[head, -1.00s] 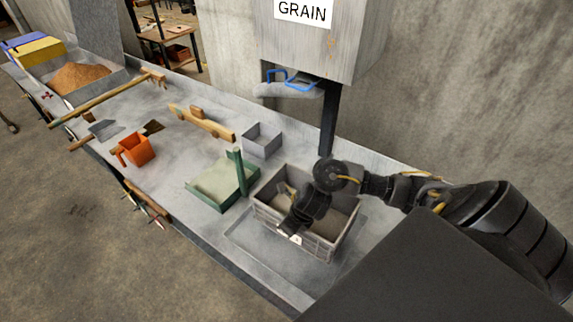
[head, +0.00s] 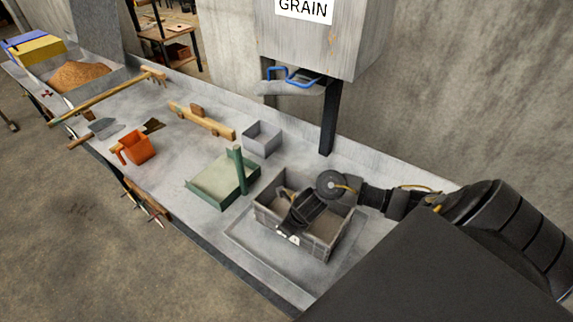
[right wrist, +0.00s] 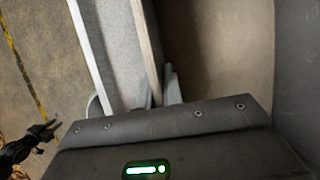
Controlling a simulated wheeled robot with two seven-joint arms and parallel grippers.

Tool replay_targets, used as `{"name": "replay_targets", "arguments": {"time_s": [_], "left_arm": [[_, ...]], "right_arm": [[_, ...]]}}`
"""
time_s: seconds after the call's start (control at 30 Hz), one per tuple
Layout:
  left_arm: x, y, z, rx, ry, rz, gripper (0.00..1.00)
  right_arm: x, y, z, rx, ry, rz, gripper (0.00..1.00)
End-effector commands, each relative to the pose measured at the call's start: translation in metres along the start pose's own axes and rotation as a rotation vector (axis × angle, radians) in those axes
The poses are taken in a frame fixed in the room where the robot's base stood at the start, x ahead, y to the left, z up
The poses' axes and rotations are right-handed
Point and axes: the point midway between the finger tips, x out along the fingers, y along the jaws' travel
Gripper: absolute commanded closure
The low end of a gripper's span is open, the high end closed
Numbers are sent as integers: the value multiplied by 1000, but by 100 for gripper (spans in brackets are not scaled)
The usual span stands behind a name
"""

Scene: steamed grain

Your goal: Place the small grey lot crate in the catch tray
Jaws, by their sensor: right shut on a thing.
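My right gripper (head: 288,229) is shut on the crate's near-left wall. In the right wrist view, the wall (right wrist: 146,40) passes between the fingers (right wrist: 156,92). A dark jointed part at lower left of that view may be my left gripper (right wrist: 46,130); its jaws are unclear.
A green tray (head: 206,196) with an upright post stands just left of the crate. A grey open box (head: 263,141) sits behind it. An orange jug (head: 138,148) and wooden tools lie farther left. The grain hopper (head: 310,45) hangs above, with a dark post (head: 328,125) below.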

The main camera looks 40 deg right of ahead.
Motion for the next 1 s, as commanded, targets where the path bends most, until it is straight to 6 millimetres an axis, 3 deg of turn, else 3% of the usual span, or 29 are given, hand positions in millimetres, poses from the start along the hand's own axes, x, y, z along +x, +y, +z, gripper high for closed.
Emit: {"name": "replay_targets", "arguments": {"time_s": [0.03, 0.1, 0.23, 0.57, 0.67, 1.0], "left_arm": [[2, 0, 0, 0, 0, 0, 70], [2, 0, 0, 0, 0, 0, 70], [1, 0, 1, 0, -1, 0, 70], [-2, 0, 1, 0, -1, 0, 70], [-5, 0, 0, 0, -1, 0, 70], [-24, 0, -1, 0, -2, 0, 70]], "right_arm": [[2, 0, 0, -1, -2, -1, 100], [1, 0, 0, 0, 0, 0, 85], [1, 0, 0, 0, 0, 0, 70], [-3, 0, 1, 0, 0, 0, 70], [-15, -1, 2, -3, -2, -1, 70], [-86, -1, 2, -5, -3, -2, 70]]}}
